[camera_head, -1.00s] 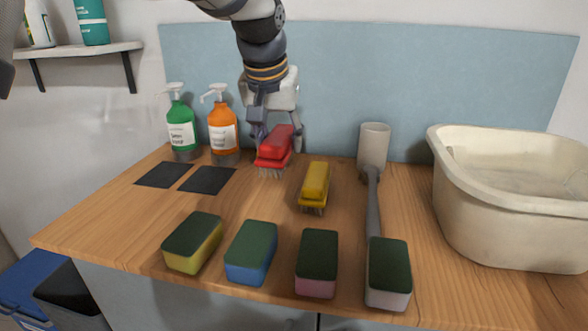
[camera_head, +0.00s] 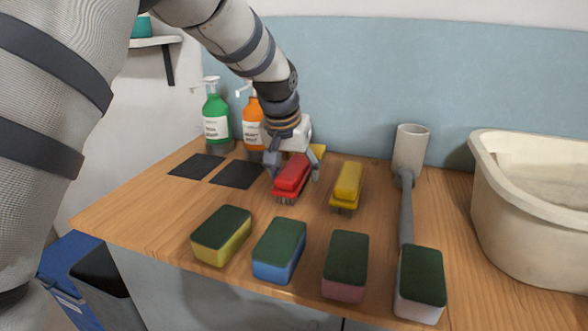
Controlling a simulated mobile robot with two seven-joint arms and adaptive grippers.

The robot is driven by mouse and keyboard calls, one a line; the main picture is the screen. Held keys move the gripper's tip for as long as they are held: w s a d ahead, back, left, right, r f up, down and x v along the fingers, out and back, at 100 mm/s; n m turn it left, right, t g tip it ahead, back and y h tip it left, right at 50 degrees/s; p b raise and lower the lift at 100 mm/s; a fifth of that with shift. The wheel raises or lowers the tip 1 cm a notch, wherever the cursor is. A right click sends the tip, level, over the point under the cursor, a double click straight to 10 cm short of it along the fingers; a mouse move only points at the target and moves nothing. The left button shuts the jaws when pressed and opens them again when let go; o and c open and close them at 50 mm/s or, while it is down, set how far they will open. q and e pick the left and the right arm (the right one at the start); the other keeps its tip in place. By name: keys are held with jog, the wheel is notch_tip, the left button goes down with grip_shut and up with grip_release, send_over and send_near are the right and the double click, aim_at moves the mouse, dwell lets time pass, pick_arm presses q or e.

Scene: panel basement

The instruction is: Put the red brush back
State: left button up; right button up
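The red brush (camera_head: 291,178) is on or just above the wooden counter, bristles down, left of the yellow brush. My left gripper (camera_head: 294,170) reaches down from above and behind it, with one finger on each side of its far part. The fingers look closed on the brush; whether its bristles touch the counter is hard to tell. The yellow brush (camera_head: 347,183) stands bristles down to its right. My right gripper is out of view.
Several sponges (camera_head: 279,249) line the front edge. Two dark pads (camera_head: 238,174) lie left of the brush, before green (camera_head: 216,118) and orange (camera_head: 252,122) soap bottles. A grey-handled tool (camera_head: 406,215), a cup (camera_head: 410,148) and a cream basin (camera_head: 530,205) are right. A yellow thing (camera_head: 318,150) shows behind the gripper.

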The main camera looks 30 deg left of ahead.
pick_arm(q)
jog(key=v, duration=1.2)
jog(key=shift+s, duration=0.1)
